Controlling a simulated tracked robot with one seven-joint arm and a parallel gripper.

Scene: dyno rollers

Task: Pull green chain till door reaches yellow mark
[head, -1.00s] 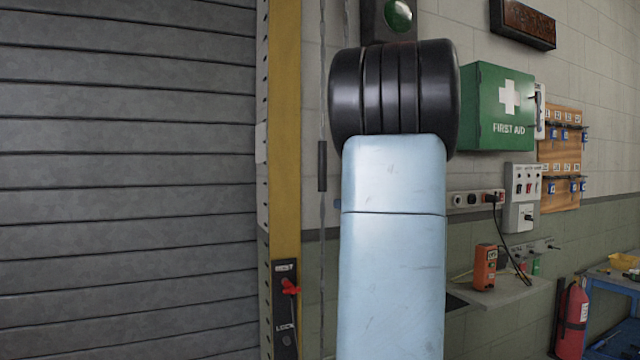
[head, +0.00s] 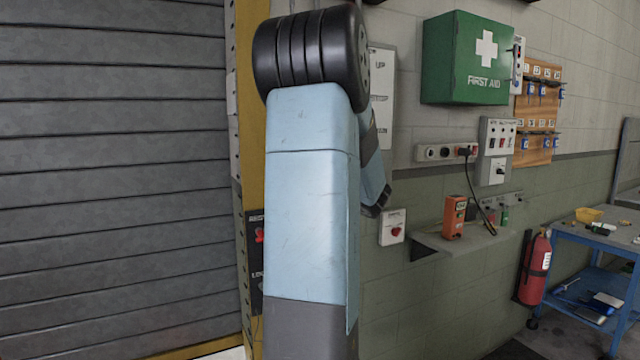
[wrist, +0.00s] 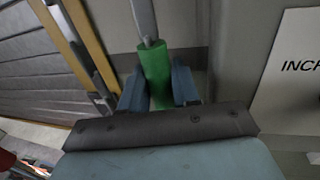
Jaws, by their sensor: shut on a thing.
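In the wrist view my gripper (wrist: 157,88) is shut on a green cylindrical piece (wrist: 155,64) of the chain, one blue finger on each side. A thin grey length (wrist: 144,18) runs up from the green piece. A yellow post (head: 248,60) stands beside the door; I cannot make out a separate yellow mark.
A white control panel (head: 381,105) and a small red-button box (head: 392,227) are on the wall close behind my arm. A shelf (head: 470,238) juts out to the right. A fire extinguisher (head: 534,267) and blue workbench (head: 600,245) stand farther right.

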